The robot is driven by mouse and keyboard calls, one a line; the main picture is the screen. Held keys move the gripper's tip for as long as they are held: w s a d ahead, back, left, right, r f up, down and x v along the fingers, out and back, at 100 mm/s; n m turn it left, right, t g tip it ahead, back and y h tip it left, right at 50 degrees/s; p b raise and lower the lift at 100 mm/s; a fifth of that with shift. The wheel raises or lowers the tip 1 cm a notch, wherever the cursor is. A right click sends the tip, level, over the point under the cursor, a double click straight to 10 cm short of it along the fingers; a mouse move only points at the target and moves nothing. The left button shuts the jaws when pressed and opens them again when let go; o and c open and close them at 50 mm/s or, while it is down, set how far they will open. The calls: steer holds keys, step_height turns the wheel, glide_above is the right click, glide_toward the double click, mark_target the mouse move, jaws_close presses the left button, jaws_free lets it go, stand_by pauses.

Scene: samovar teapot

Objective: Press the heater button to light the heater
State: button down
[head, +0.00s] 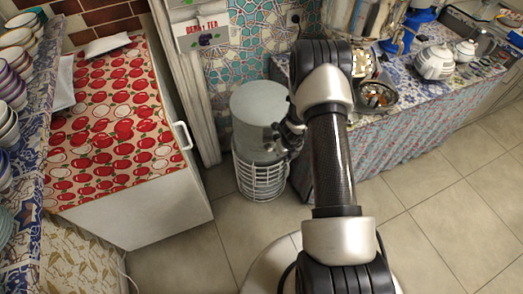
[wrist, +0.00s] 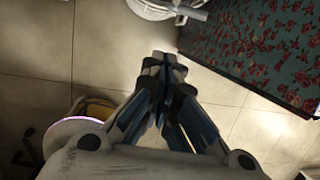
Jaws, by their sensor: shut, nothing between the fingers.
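A round white wire-caged stand, likely the heater (head: 262,182), is on the tiled floor in the head view, with a wide grey metal cylinder (head: 258,103) on top. My gripper (head: 288,138) shows dark at the cylinder's right side and partly covers it. In the wrist view my gripper (wrist: 166,62) is shut with its fingertips together and nothing between them. Part of the white round stand (wrist: 152,10) shows past the fingertips at the top edge, apart from them in the picture. I cannot make out the heater button in either view.
A cabinet with a red apple-patterned cover (head: 115,120) is on the left. A cloth-covered table (head: 390,150) with a white teapot (head: 435,62) and a metal bowl (head: 376,96) is on the right. Tiled floor (head: 440,215) is clear at the front right.

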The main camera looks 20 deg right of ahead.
mark_target(270, 150)
steer(key=shift+w+a+r+y, duration=0.3)
steer(key=shift+a+r, duration=0.1)
steer(key=shift+a, duration=0.1)
steer(key=shift+w+a+r+y, duration=0.25)
steer(key=shift+a+r, duration=0.1)
steer(key=shift+a, duration=0.15)
steer(key=shift+d, duration=0.1)
steer(key=w+f+b, duration=0.1)
steer(key=w+f, duration=0.5)
steer(key=f, duration=0.3)
steer(key=shift+w+f, duration=0.15)
steer(key=shift+f, duration=0.25)
